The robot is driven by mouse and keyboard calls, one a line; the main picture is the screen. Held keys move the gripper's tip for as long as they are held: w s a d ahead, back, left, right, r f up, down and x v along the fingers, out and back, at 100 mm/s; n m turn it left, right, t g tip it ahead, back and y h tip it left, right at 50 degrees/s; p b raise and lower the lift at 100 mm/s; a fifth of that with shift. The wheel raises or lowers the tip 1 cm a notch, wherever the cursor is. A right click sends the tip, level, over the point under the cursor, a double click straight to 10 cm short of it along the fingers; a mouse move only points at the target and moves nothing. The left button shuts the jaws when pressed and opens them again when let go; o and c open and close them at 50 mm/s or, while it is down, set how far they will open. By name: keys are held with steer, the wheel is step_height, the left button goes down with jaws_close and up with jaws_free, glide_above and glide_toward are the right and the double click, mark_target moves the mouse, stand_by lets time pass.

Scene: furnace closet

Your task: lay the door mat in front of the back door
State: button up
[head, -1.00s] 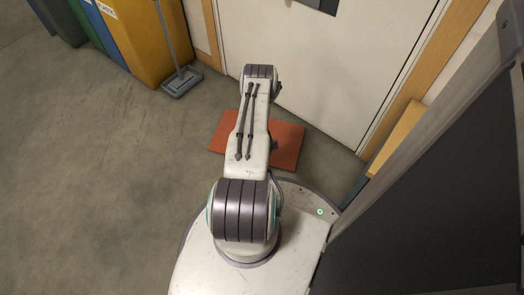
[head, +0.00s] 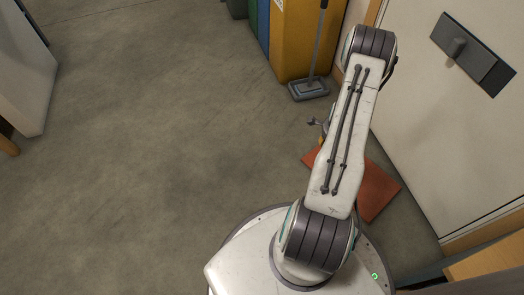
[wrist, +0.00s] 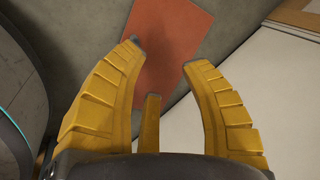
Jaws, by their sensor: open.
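The door mat (head: 378,190) is a flat orange-red rectangle on the floor by the foot of the white door (head: 430,130). My arm hides part of it in the head view. It also shows in the wrist view (wrist: 170,35), beyond my fingers. My gripper (wrist: 162,54) is open and empty, with its yellow fingers spread and the mat seen between and past them. I cannot tell how far the fingertips are above the mat. In the head view only a small bit of my gripper (head: 321,122) shows beside the arm.
A yellow bin (head: 300,40) and a blue bin (head: 262,25) stand at the top, with a grey-headed floor sweeper (head: 310,88) before them. A wooden piece (head: 490,262) is at the lower right. A white panel (head: 22,75) is at the left. The middle floor is clear.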

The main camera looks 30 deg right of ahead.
steer(key=w+a+r+n+y, duration=0.1)
steer(key=w+a+r+n, duration=0.2)
steer(key=a+r+n, duration=0.5)
steer(key=w+a+r+n+y, duration=0.15)
steer(key=a+r+n, duration=0.25)
steer(key=a+r, duration=0.85)
steer(key=s+a+r+n, duration=1.3)
steer(key=s+a, duration=0.2)
steer(key=shift+s+r+n, duration=0.2)
steer(key=shift+s+n, duration=0.1)
steer(key=shift+n, duration=0.1)
steer(key=shift+r+y, duration=0.1)
steer(key=shift+y, duration=0.15)
